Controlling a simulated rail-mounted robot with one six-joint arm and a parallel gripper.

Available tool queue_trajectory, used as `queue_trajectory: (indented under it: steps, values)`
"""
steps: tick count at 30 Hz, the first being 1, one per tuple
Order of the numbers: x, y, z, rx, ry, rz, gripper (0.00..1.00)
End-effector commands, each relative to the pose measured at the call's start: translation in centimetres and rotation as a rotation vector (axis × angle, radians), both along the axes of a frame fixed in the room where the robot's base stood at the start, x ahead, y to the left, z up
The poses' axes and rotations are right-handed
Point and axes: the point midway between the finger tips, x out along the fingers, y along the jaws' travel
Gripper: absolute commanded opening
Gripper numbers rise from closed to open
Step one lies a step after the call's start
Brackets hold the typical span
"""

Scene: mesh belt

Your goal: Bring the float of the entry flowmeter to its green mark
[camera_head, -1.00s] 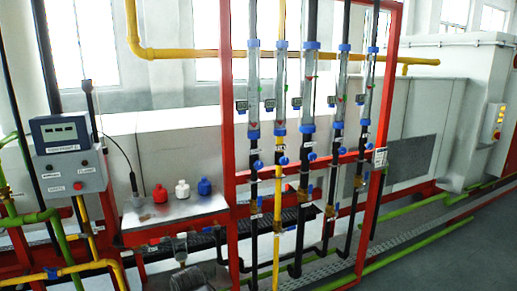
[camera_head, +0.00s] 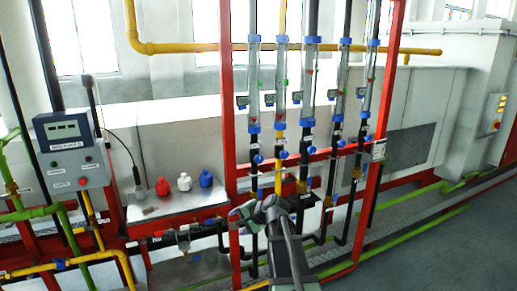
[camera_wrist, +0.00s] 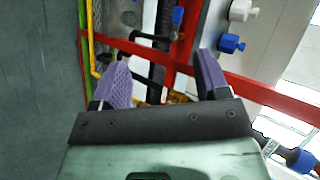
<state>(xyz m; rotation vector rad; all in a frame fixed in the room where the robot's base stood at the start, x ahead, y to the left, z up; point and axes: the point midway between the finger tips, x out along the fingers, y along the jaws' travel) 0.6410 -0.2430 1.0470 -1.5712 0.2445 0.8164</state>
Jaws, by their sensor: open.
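Several clear flowmeter tubes with blue end caps hang side by side on a red frame, such as the leftmost tube (camera_head: 254,80) and the wider middle tube (camera_head: 310,78). Small red and green spots show in them, but I cannot tell float from mark. Labels are too small to read, so I cannot tell which is the entry flowmeter. Blue knobs (camera_head: 258,159) sit below the tubes; a blue knob (camera_wrist: 230,43) also shows in the wrist view. My gripper (camera_head: 253,208) is in front of the lower pipes, below the knobs. In the wrist view its purple fingers (camera_wrist: 163,58) are apart and empty.
A red rail (camera_wrist: 270,95) crosses behind the fingers in the wrist view. A grey control box (camera_head: 70,150) stands at the left. Open floor (camera_head: 450,250) lies at the right.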

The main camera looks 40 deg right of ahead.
Motion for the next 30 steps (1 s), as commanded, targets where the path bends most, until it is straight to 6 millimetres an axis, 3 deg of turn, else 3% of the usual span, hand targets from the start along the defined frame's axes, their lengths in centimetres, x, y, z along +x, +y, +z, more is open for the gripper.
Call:
queue_trajectory:
  steps: [1,3,5,7,10,17,20,30]
  values:
    - [2.8,-5.4,3.4,0.189,-0.108,-0.21,0.69]
    - [5.2,-11.7,7.5,0.544,-0.272,-0.506,0.69]
    - [6.7,-15.1,9.8,0.858,-0.377,-0.694,0.69]
    - [7.1,-17.1,11.2,1.155,-0.448,-0.841,0.69]
    - [6.6,-18.2,11.7,1.341,-0.475,-0.934,0.69]
    - [7.1,-18.3,11.6,1.372,-0.465,-0.942,0.69]
    - [8.4,-18.5,11.6,1.371,-0.465,-0.94,0.69]
    - [15.9,-20.0,11.6,1.369,-0.462,-0.939,0.69]
